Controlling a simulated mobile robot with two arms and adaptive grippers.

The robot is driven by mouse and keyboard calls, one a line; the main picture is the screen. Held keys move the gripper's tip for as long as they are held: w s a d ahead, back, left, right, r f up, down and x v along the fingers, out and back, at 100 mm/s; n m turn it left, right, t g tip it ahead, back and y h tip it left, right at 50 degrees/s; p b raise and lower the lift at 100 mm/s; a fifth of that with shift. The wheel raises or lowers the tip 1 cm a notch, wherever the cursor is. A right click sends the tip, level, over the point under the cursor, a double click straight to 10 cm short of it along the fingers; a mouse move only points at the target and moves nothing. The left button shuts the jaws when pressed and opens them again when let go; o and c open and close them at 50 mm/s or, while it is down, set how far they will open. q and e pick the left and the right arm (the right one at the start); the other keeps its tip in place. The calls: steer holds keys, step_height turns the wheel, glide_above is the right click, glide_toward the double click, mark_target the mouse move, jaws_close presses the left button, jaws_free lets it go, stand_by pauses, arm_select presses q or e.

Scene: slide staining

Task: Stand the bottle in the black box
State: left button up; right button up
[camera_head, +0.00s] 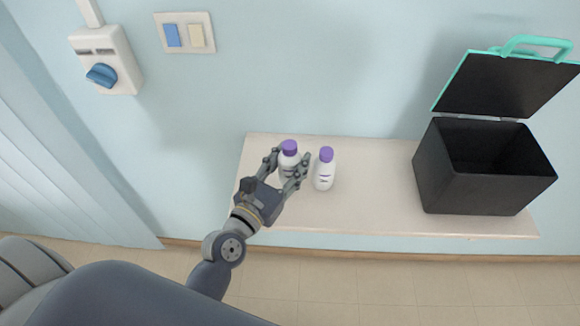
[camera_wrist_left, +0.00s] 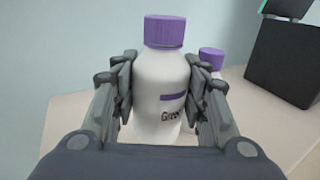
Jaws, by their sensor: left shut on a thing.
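My left gripper (camera_head: 282,171) is shut on a white bottle (camera_head: 289,160) with a purple cap, near the left end of the shelf. In the left wrist view the fingers clasp both sides of this upright bottle (camera_wrist_left: 160,85), whose label is partly hidden. I cannot tell whether its base touches the shelf. A second white bottle (camera_head: 324,172) with a purple cap stands just to its right; it also shows behind the right finger in the left wrist view (camera_wrist_left: 211,58). The black box (camera_head: 465,192) stands at the shelf's right end, its lid raised and its inside dark.
The pale shelf (camera_head: 375,205) is clear between the second bottle and the box. The open lid (camera_head: 505,85) has a teal rim and handle and leans back near the wall. A switch plate (camera_head: 185,33) and a box with a blue knob (camera_head: 105,60) are on the wall.

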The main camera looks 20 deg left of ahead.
mark_target(283, 181)
arm_select(q)
steer(key=shift+w+f, duration=0.1)
steer(key=shift+w, duration=0.1)
step_height(283, 181, down, 2)
steer(key=shift+s, duration=0.1)
steer(key=shift+a+f, duration=0.1)
steer(key=shift+f, duration=0.55)
steer(key=shift+f+b, duration=0.1)
steer(key=shift+b, duration=0.25)
steer(key=o, duration=1.1)
steer(key=shift+o, duration=0.2)
arm_select(e)
steer(key=shift+s+f, duration=0.4)
steer(key=shift+s, duration=0.35)
steer(key=shift+a, duration=0.1)
